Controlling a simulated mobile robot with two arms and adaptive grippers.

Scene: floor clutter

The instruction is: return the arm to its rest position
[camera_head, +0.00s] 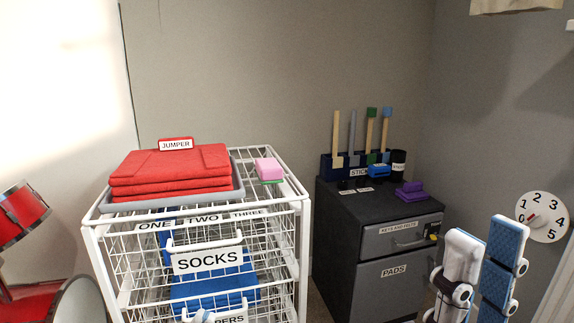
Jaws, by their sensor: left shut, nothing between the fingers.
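My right gripper (487,232) stands at the lower right with its white fingers pointing up. The blue ribbed pad of one finger faces me, and the two fingers are apart with nothing between them. Only a small white and blue tip of my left gripper (203,316) shows at the bottom edge, in front of the white wire basket unit (303,235). It is shut and empty. The rest of the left gripper and both arms are out of view.
Folded red jumpers (170,170) and a pink block (268,168) lie on the basket unit. A dark cabinet (333,230) holds a stick rack and purple blocks (409,193). A numbered dial (543,216) is right of my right gripper. A red drum (22,215) stands left.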

